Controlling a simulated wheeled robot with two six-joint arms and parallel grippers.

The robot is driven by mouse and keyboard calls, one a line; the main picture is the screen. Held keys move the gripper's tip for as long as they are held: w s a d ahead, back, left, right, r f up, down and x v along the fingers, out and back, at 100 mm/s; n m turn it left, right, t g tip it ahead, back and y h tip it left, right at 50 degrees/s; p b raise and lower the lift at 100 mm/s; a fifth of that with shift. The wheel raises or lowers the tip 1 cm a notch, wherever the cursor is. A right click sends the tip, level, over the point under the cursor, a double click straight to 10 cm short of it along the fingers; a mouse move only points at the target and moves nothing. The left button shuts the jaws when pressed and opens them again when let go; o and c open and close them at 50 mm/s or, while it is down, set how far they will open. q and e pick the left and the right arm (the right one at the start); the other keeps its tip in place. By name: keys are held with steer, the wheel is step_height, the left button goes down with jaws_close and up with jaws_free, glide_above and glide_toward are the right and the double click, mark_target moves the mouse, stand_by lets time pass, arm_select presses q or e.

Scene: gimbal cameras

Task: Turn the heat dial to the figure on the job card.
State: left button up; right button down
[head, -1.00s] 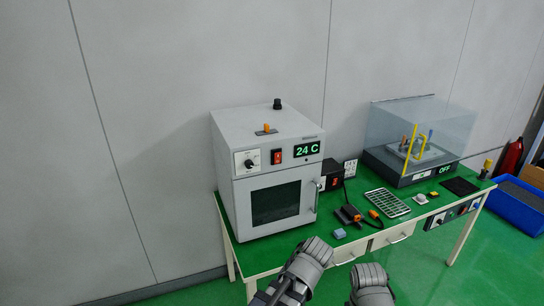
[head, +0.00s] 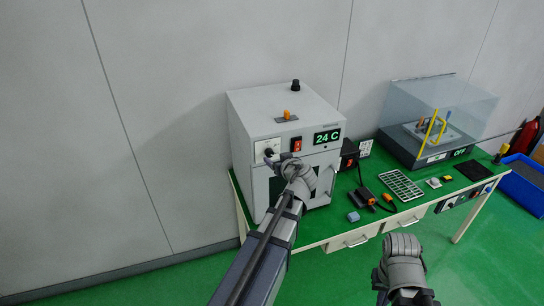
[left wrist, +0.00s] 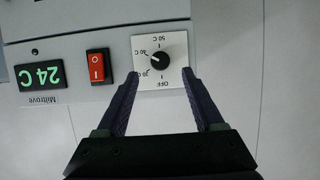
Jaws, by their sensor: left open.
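The heat dial (head: 268,150) is a black knob on a white plate at the upper left of the grey oven's front. In the left wrist view the dial (left wrist: 160,60) appears upside down, marked OFF, 30 C, 40 C and 50 C. Its pale pointer mark seems to face the 40 C label. My left gripper (head: 280,160) is in front of the dial. In the left wrist view its open fingers (left wrist: 160,77) lie either side of the plate's lower part, with nothing between them. My right gripper (head: 402,248) hangs before the bench. I cannot make out a job card.
The oven's green display (head: 327,136) reads 24 C, beside a red rocker switch (head: 296,145). A small white panel (head: 365,148) with unreadable marks stands behind a black box (head: 349,155). A metal rack (head: 401,185) and a clear-covered machine (head: 435,125) are farther right.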

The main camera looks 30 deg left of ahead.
mark_target(270, 154)
arm_select(q)
steer(key=b+x, duration=0.1)
steer(key=x, duration=0.4)
steer(key=shift+w+a+f+b, duration=0.1)
steer(key=shift+f+b, duration=0.05)
steer(key=shift+b, duration=0.25)
steer(key=shift+w+a, duration=0.2)
steer(key=shift+a, duration=0.1)
steer(key=shift+s+d, duration=0.1)
jaws_close()
